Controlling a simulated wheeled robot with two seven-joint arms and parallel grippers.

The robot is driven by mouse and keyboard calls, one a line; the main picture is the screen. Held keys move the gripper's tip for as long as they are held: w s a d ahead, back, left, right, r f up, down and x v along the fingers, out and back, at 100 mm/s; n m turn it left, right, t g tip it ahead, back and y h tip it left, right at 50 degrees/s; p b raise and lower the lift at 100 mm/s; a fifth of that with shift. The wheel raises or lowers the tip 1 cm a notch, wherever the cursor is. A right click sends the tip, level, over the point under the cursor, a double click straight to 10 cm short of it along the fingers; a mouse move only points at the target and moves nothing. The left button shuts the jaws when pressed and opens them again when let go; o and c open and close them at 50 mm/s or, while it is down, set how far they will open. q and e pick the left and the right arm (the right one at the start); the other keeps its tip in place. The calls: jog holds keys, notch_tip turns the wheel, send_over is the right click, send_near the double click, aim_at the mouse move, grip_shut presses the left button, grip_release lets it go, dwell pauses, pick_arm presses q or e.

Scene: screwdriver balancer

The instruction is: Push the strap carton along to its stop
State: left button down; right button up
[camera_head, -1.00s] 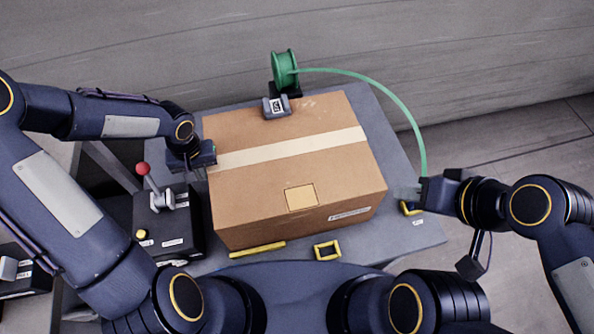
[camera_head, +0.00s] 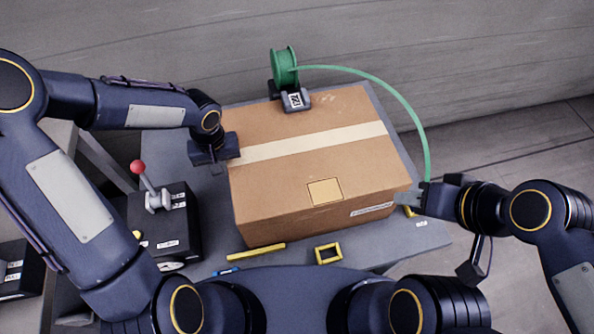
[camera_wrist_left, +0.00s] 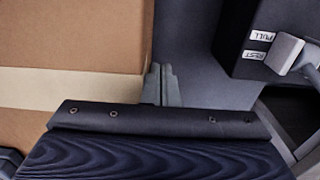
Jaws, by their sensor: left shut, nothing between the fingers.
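The strap carton (camera_head: 310,160), a closed brown box with a pale tape band, sits on the grey table (camera_head: 400,245). My left gripper (camera_head: 222,150) is at its left side, beside the tape band. In the left wrist view its two fingers (camera_wrist_left: 160,85) are shut together with nothing between them, right against the wall of the carton (camera_wrist_left: 75,40); any slight gap cannot be told. My right gripper (camera_head: 425,195) is by the carton's right front corner. The end of the green strap (camera_head: 405,110) meets it, and it appears shut on the strap.
A green spool (camera_head: 284,68) stands behind the carton, with a labelled grey block (camera_head: 295,98) at its back edge. A black lever box (camera_head: 165,225) with a red knob stands left. A yellow bar (camera_head: 256,250) and yellow frame (camera_head: 328,254) lie in front. A yellow piece (camera_head: 409,211) is partly hidden at right.

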pick_arm(q)
notch_tip(320, 180, up, 7)
jog(key=a+p, duration=0.1)
jog(key=p, duration=0.3)
jog(key=shift+s+a, duration=0.15)
dwell(0.4)
dwell(0.3)
